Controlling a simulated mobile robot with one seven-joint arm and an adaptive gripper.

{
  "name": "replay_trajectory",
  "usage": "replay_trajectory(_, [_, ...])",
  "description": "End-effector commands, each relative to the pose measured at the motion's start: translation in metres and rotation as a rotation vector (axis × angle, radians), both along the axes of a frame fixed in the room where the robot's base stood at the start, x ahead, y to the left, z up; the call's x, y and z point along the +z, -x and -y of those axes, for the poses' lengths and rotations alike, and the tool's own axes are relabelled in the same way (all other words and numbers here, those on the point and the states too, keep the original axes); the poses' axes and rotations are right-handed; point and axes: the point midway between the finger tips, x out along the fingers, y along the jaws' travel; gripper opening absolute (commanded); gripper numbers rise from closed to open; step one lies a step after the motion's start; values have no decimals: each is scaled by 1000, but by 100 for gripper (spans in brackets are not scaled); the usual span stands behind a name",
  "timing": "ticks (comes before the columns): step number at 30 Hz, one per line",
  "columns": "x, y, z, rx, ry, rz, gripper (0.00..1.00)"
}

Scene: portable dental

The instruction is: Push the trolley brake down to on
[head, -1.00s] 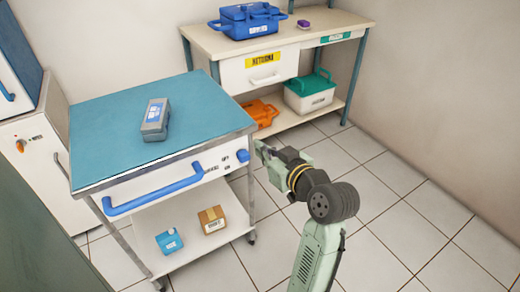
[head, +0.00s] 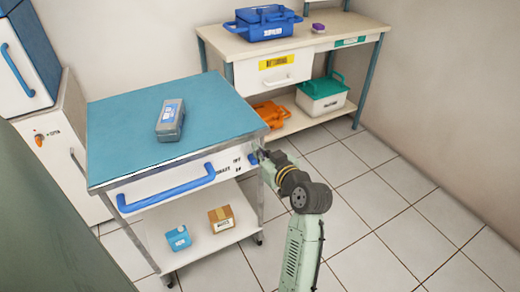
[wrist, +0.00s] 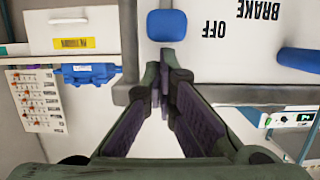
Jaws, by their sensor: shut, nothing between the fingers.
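The trolley (head: 110,150) has a blue top and a white front panel. Its brake lever, a small blue knob (head: 253,158), sits at the right end of the panel beside the OFF and ON lettering. In the wrist view the blue lever (wrist: 166,25) is level with the word OFF, which appears upside down; ON is not visible there. My gripper (wrist: 160,75) is shut and empty, its fingertips just short of the lever in that picture. In the head view my gripper (head: 266,160) is at the trolley's front right corner; contact with the lever cannot be told.
A blue handle bar (head: 165,190) crosses the trolley front. A grey case (head: 170,120) lies on top; a blue box (head: 178,238) and a carton (head: 221,218) sit on the lower shelf. A bench (head: 215,42) stands behind. Floor at right is clear.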

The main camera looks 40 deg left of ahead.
Motion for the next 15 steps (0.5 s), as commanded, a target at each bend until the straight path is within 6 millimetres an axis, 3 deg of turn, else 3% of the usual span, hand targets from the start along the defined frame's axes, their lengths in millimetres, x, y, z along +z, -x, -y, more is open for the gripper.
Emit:
replay_trajectory(5, [-4,0,0,0,0,0,0])
replay_trajectory(15, [-48,0,0,0,0,0,0])
